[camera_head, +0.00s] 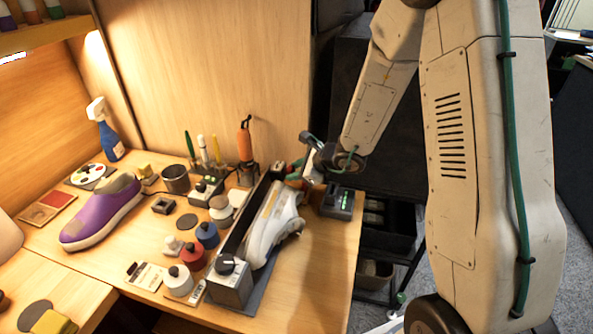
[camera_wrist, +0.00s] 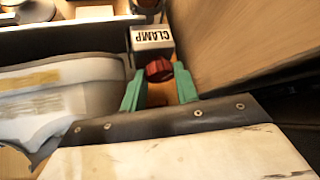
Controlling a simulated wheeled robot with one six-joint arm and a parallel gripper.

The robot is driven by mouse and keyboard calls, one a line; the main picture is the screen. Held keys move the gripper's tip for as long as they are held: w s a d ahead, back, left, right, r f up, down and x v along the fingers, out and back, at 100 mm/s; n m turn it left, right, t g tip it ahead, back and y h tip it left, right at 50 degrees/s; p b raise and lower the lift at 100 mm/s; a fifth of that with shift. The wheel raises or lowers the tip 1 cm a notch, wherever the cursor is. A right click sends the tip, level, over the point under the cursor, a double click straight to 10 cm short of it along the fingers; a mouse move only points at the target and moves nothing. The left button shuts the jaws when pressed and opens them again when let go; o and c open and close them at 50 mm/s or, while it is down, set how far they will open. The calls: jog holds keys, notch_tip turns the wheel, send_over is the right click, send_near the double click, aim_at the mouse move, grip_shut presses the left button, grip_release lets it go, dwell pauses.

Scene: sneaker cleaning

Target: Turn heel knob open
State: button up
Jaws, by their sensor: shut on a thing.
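A white sneaker (camera_head: 271,226) sits in a holder with a dark side wall on the wooden bench, and its side shows in the wrist view (camera_wrist: 62,95). A pale block marked CLAMP (camera_wrist: 152,38) carries a red knob (camera_wrist: 158,70) at one end of the holder. My gripper (camera_wrist: 160,76) has its green fingers on either side of the red knob and is shut on it. In the head view my gripper (camera_head: 294,180) is at the far end of the sneaker, and the knob is hard to make out there. A grey box with a black knob (camera_head: 228,265) stands at the near end.
A purple shoe (camera_head: 102,212) lies at the left. Several small bottles, including a blue one (camera_head: 207,235), stand left of the holder. An orange-handled tool (camera_head: 245,140) stands behind it. A dark device (camera_head: 338,201) sits right of my gripper. The bench's front right is clear.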

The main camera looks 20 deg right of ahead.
jog(key=o, duration=1)
jog(key=shift+c, duration=0.2)
jog(key=v, duration=0.8)
